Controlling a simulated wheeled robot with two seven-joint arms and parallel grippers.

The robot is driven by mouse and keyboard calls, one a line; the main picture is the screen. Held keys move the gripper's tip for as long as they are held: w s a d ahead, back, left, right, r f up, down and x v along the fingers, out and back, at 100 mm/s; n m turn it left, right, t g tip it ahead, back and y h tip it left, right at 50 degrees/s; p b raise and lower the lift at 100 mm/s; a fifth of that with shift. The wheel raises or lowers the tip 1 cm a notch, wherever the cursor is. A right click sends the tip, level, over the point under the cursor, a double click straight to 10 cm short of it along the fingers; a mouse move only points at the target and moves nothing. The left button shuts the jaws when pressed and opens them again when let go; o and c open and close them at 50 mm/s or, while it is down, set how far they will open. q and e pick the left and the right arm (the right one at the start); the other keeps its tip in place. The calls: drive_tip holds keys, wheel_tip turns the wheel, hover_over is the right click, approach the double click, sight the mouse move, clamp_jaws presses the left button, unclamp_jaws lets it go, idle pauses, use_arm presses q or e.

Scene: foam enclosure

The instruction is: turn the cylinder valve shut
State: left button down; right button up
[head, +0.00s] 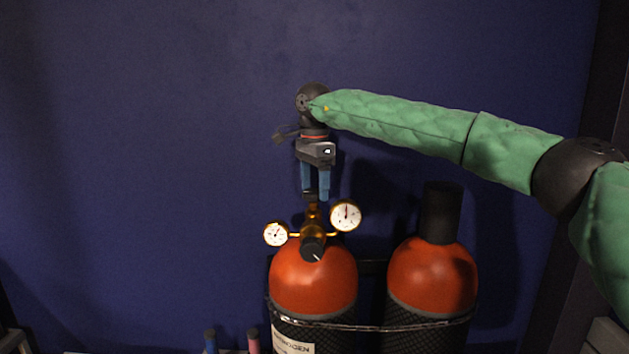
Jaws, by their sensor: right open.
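The left gas cylinder (312,278) has an orange shoulder and a dark mesh-covered body with a partly readable label. On its top is a brass valve (313,222) with a black knob (312,248) facing me, with a white mark on it. A gauge sits on each side of the valve, the right one (345,215) larger than the left one (276,234). My right gripper (315,196) points down just above the valve, its blue fingers apart. A small dark part shows at the fingertips; I cannot tell whether they touch it. My left gripper is not in view.
A second orange cylinder (432,275) with a tall black cap (441,212) stands to the right. A strap (372,328) runs across both cylinders. A blue wall (150,150) is behind. Small blue (211,341) and pink (253,341) items stand at the lower left.

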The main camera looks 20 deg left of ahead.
drive_tip(key=shift+s, duration=0.35)
drive_tip(key=shift+w+f, duration=0.15)
drive_tip(key=shift+w, duration=0.3)
drive_tip(key=c, duration=1)
drive_tip(key=shift+o, duration=0.2)
